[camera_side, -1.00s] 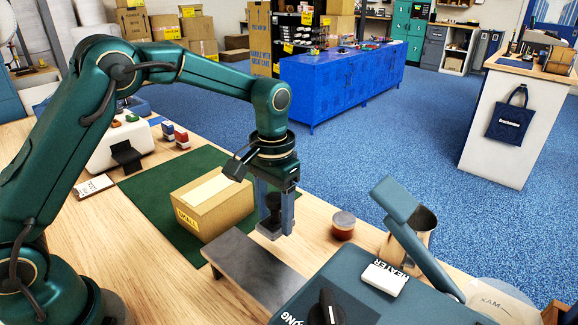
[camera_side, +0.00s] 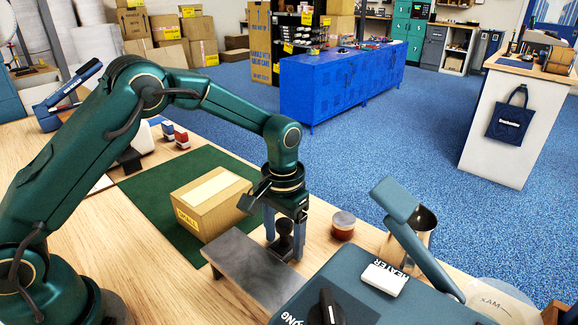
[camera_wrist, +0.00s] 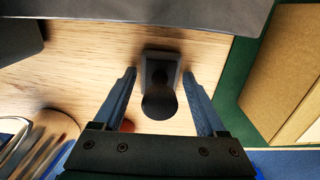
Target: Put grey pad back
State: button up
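The grey pad (camera_wrist: 160,62) has a square grey base and a dark round knob. In the wrist view it stands on the bare wood, knob toward my camera. In the side view its knob (camera_side: 284,228) shows between my fingers, and its base is partly hidden by the grey bench's edge. My gripper (camera_side: 285,240) is low over the table behind the bench. Its two fingers are spread either side of the knob, with clear gaps on both sides in the wrist view (camera_wrist: 164,100). It is open and holds nothing.
The grey metal bench (camera_side: 252,272) stands close in front of the pad. A small carton (camera_side: 212,203) sits on the green mat (camera_side: 150,195) to the left. An amber jar (camera_side: 343,226) is close on the right. The blue-grey heater machine (camera_side: 360,295) fills the front right.

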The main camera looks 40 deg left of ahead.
aim_at(284, 221)
jog(key=shift+o, duration=0.2)
notch_tip(284, 221, up, 11)
jog(key=shift+w, duration=0.1)
jog(key=shift+s+r, duration=0.2)
jog(key=shift+r, duration=0.65)
jog(key=s+a+r+t, duration=0.3)
jog(key=s+r, duration=0.3)
jog(key=s, duration=0.3)
jog(key=s+a+f+t, duration=0.1)
jog(key=s+f+t, duration=0.1)
jog(key=s, duration=0.7)
jog(key=shift+a+f+t, duration=0.2)
jog(key=shift+f+t, duration=0.1)
jog(key=shift+f, duration=0.45)
